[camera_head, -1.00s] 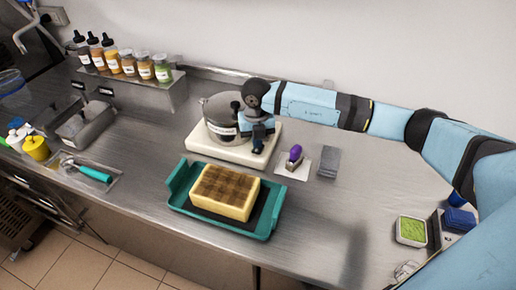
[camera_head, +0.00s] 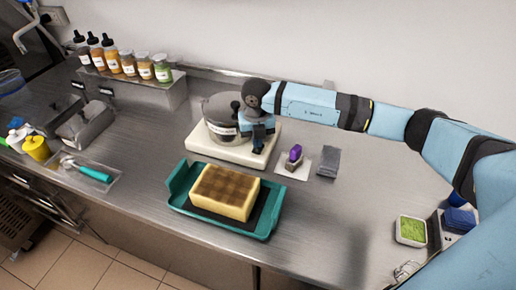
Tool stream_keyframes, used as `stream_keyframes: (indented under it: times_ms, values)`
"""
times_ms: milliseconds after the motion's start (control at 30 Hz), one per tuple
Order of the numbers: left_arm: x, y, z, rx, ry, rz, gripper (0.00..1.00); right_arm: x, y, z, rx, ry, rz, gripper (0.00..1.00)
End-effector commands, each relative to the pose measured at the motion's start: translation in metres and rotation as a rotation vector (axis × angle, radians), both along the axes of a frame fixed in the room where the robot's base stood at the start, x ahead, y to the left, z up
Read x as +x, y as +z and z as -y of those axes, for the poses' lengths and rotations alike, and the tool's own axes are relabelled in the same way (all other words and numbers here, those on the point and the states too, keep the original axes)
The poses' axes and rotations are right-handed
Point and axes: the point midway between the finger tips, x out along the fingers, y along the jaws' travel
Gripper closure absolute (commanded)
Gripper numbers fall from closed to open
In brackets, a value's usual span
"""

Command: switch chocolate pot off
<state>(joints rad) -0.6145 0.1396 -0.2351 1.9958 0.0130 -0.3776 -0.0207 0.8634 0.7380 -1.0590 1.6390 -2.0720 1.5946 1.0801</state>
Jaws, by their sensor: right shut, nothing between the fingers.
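The chocolate pot (camera_head: 219,112) is a round metal pot with a white label, standing on a cream base (camera_head: 204,143) at the back middle of the steel counter. My right arm comes in from the right, and my right gripper (camera_head: 257,150) points down over the right part of the base, beside the pot. It is shut with nothing between its fingers. The gripper and wrist hide the pot's right side and part of the base. No switch can be made out. My left gripper is not in view.
A teal tray (camera_head: 178,190) with a yellow-brown checked block (camera_head: 222,192) lies in front of the base. A purple-handled tool (camera_head: 294,156) and a grey block (camera_head: 329,161) are to the right. Bottles and jars (camera_head: 126,63) stand on a shelf at left. The right counter is mostly clear.

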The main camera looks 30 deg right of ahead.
Motion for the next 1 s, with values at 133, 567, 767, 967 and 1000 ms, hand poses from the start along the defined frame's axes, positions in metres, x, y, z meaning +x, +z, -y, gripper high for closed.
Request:
stream_keyframes:
  times_ms: [133,567,767,967,1000]
  values:
    - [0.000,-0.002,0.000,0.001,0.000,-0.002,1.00,0.000,-0.001,0.000,0.000,0.000,0.000,1.00]
    - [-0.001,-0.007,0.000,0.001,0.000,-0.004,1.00,0.000,-0.007,0.000,0.000,0.000,0.000,1.00]
    - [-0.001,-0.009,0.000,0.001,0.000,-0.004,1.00,0.000,-0.010,0.000,0.000,0.000,0.000,1.00]
    - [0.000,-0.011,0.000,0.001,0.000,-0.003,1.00,0.000,-0.013,0.000,0.000,0.000,0.000,1.00]
    - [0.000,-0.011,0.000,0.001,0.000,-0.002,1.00,0.000,-0.014,0.000,0.000,0.000,0.000,1.00]
